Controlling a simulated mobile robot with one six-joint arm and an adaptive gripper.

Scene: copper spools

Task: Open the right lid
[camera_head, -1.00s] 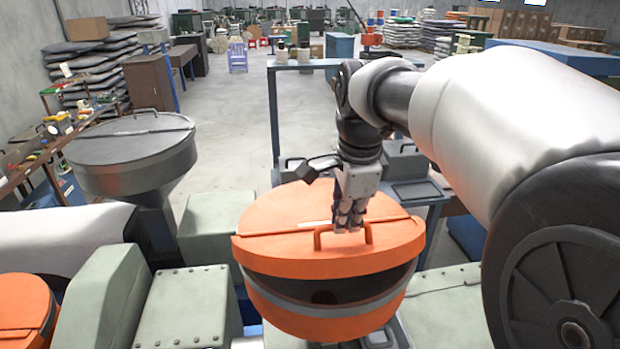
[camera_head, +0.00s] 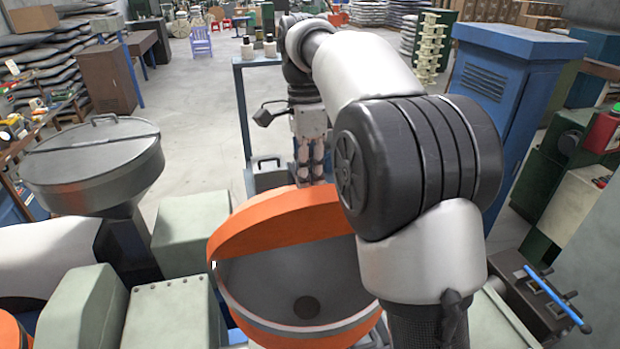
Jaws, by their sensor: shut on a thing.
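The orange lid flap (camera_head: 275,225) of the orange hopper is raised and tilted back, its underside edge towards me. The hopper (camera_head: 255,328) below it shows a wide opening, with a grey inside and a dark round hole at the bottom. My gripper (camera_head: 314,175) is at the far upper edge of the lid, pointing down, its fingers closed. The lid handle is hidden behind the raised lid, so the grasp on it cannot be seen directly.
A grey hopper with a shut lid (camera_head: 95,150) stands at the left. Pale green housings (camera_head: 170,312) flank the orange hopper. A blue cabinet (camera_head: 505,85) stands at the right, behind my arm. A blue frame (camera_head: 243,110) stands behind the hopper.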

